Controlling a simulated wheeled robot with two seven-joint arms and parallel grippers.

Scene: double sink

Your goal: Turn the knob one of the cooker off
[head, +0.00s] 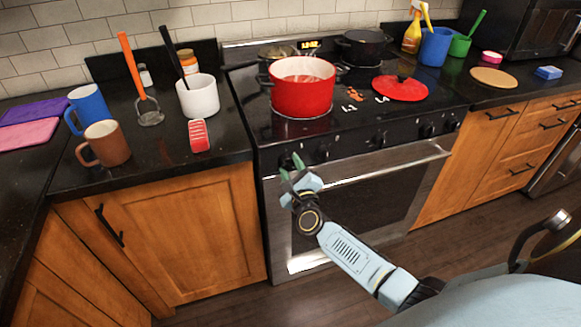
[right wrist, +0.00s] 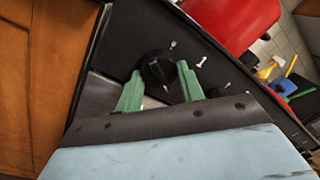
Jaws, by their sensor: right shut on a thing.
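The cooker (head: 400,165) has a black front panel with a row of black knobs. The leftmost knob (right wrist: 157,68) sits between the two green fingers of my right gripper (right wrist: 160,70) in the right wrist view, with small white marks beside it. In the head view my right gripper (head: 292,168) reaches up to the left end of the panel and is shut on this knob, mostly covering it. The other knobs, such as this one (head: 323,152), are free. How far the knob is turned cannot be read. My left gripper is not in view.
A red pot (head: 302,90) stands on the front left of the hob, with a red lid (head: 400,88) to its right. The oven handle (head: 375,165) runs just below the panel. Left of the cooker the counter holds mugs (head: 105,144) and a white utensil holder (head: 199,97).

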